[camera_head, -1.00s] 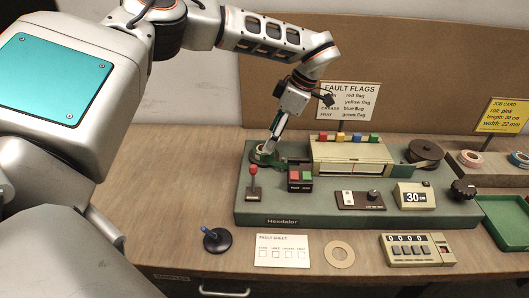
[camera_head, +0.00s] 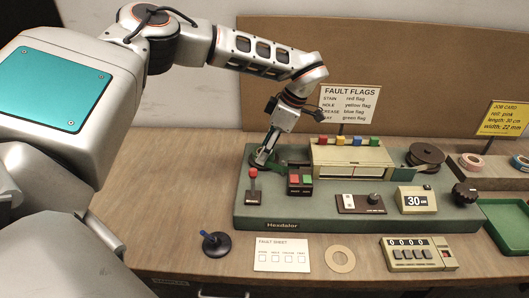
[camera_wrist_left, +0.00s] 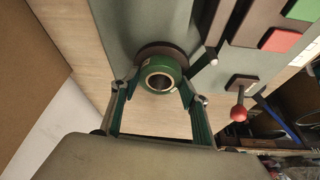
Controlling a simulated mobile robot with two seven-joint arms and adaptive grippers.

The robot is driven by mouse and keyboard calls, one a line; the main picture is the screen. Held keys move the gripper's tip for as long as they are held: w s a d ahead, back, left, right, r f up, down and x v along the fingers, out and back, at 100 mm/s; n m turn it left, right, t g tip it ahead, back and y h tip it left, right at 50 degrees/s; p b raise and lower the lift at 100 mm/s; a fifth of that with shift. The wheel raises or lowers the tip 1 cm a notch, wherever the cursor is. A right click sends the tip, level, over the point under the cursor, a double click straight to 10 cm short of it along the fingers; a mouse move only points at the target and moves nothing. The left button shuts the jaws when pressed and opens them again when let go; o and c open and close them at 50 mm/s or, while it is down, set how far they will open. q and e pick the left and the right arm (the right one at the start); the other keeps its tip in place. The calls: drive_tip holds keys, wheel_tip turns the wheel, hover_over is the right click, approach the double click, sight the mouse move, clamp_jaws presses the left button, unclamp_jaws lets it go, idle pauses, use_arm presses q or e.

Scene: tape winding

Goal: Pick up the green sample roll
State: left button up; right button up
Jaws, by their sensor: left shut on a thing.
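In the head view my left gripper (camera_head: 262,160) is at the left end of the green machine base (camera_head: 350,213), behind the red-knobbed lever (camera_head: 252,173). The roll is mostly hidden there. I cannot tell whether it is clear of the disc. My right gripper is out of view.
Red and green buttons (camera_head: 300,179), a beige housing with coloured flags (camera_head: 350,154) and a dark reel (camera_head: 426,156) stand to the right. The left bench is clear.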

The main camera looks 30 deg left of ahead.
use_arm(q)
drive_tip(key=shift+r, duration=0.1)
wheel_tip(320, 180, up, 20)
drive_tip(key=p, duration=0.3)
